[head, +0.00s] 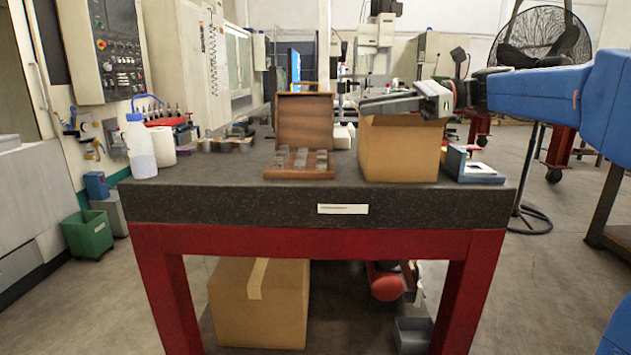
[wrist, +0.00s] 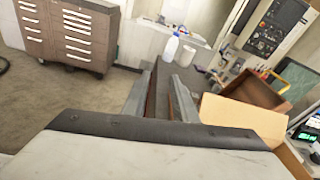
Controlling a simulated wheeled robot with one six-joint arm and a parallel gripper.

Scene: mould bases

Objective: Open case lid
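A brown wooden case stands on the dark stone-topped table in the head view. Its lid (head: 304,122) stands up at the back, open. Its base (head: 300,174) lies flat in front and holds several small clear or grey blocks (head: 300,158). My gripper (head: 366,104) is to the right of the lid, apart from it, just over a cardboard box. In the wrist view my gripper (wrist: 160,74) has its two fingers apart with a gap between them, and I see nothing gripped. Brown wood shows partly between and behind the fingers, mostly hidden.
The cardboard box (head: 400,150) stands right of the case, under my gripper. A blue-grey metal part (head: 476,172) is at the table's right end. A white bottle (head: 140,150) and a paper roll (head: 163,148) stand at the left.

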